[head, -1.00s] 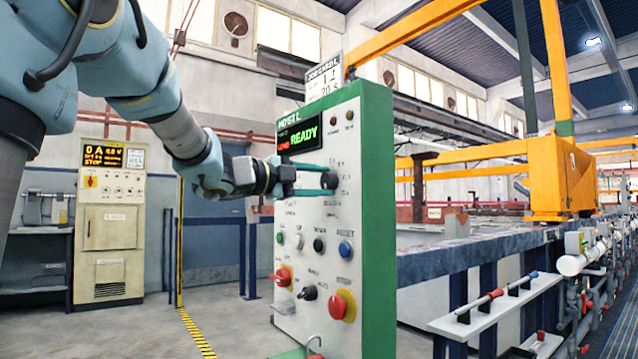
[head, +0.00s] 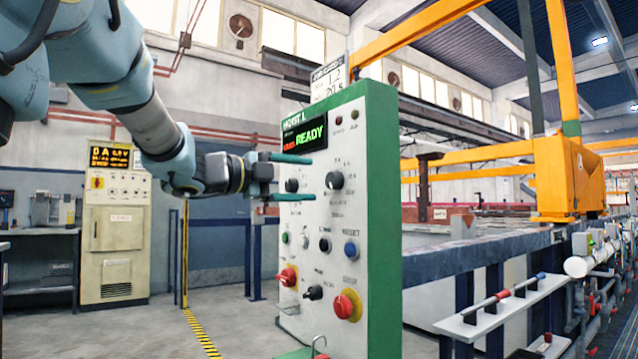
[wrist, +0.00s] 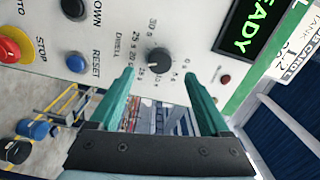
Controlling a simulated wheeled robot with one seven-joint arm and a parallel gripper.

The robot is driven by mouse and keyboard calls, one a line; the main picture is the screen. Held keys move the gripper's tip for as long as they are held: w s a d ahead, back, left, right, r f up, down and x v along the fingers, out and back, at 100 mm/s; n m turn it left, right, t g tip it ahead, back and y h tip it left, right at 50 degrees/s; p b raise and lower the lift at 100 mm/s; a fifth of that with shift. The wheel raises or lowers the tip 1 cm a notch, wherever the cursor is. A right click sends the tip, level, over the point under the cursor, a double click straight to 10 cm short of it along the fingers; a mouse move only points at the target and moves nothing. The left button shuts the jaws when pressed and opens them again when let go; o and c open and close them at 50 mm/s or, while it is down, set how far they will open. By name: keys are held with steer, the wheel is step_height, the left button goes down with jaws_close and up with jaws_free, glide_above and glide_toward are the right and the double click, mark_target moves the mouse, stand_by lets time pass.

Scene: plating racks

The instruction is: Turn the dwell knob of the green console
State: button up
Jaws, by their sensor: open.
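The green console (head: 380,190) stands in the middle of the head view, with a white front panel and a lit READY display (head: 304,135). The dwell knob (head: 334,180) is the black knob on the right of the panel's upper part. In the wrist view the dwell knob (wrist: 158,60) has a printed scale and the word DWELL beside it. My gripper (head: 306,178) is open and empty in front of the panel. In the wrist view its two teal fingers (wrist: 161,74) lie either side of the knob, short of it and not touching it.
A second black knob (head: 292,185) sits left of the dwell knob. Lower are several buttons, a blue reset button (head: 351,250) and a red stop button (head: 344,306). A beige cabinet (head: 115,230) stands at the left; a rail (head: 450,261) runs at the right.

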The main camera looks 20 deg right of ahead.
steer(key=a, duration=0.2)
steer(key=s+a, duration=0.1)
steer(key=a, duration=0.2)
steer(key=shift+w, duration=0.1)
stand_by(0.3)
steer(key=w+a+f+n+t+y, duration=0.65)
steer(key=w+f+n+t, duration=0.25)
steer(key=w+n, duration=0.25)
steer(key=a+f+n+y, duration=0.7)
steer(key=a+f+n, duration=0.35)
steer(key=f, duration=0.35)
steer(key=s+a+f+n+g+y, duration=0.4)
steer(key=s+a+f+n+g, duration=0.25)
steer(key=f, duration=0.65)
steer(key=s+a+f+n+g, duration=0.1)
steer(key=s+f+g, duration=0.15)
steer(key=s, duration=0.45)
steer(key=s+a+f+n+g, duration=0.15)
steer(key=s+f, duration=0.25)
steer(key=s, duration=0.4)
step_height(320, 180, up, 16)
steer(key=w+p, duration=0.1)
steer(key=p, duration=1.5)
steer(key=shift+d+r, duration=0.15)
steer(key=shift+r, duration=0.05)
